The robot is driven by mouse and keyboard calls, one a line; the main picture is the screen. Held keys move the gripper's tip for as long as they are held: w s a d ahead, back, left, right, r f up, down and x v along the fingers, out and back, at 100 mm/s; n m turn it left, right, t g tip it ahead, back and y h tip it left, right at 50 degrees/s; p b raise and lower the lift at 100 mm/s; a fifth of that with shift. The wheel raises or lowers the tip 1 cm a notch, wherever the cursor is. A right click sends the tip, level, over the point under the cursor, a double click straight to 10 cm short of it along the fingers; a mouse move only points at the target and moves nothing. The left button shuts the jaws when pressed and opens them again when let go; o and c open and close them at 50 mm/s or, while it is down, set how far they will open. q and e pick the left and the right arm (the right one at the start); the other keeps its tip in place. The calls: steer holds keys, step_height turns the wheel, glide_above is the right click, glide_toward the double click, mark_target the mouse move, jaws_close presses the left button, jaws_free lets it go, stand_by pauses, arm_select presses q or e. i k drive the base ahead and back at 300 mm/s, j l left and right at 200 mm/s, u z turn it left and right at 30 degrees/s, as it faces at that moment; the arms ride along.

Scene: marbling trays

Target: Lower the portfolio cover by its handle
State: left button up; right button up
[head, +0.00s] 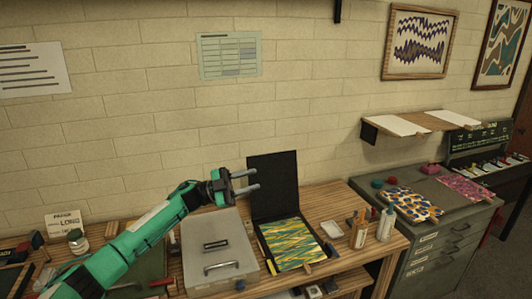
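The portfolio (259,240) lies open on the wooden bench, with a yellow, green and blue marbled sheet (292,243) in it. Its black cover (275,190) stands roughly upright at the back. I cannot make out a handle on the cover. My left gripper (246,181) is in front of the cover's left part, above the bench. Its two fingers are apart with nothing between them. I cannot tell whether they touch the cover. My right gripper is not in view.
A pale lidded box (216,241) with a metal handle stands left of the portfolio, below my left gripper. Bottles (385,224) and a small white dish (332,229) stand to its right. A grey drawer cabinet (440,251) adjoins the bench. A wall shelf (424,122) hangs at right.

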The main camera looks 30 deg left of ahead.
mark_target(277, 175)
steer(key=i+j, duration=1.4)
steer(key=i, duration=0.1)
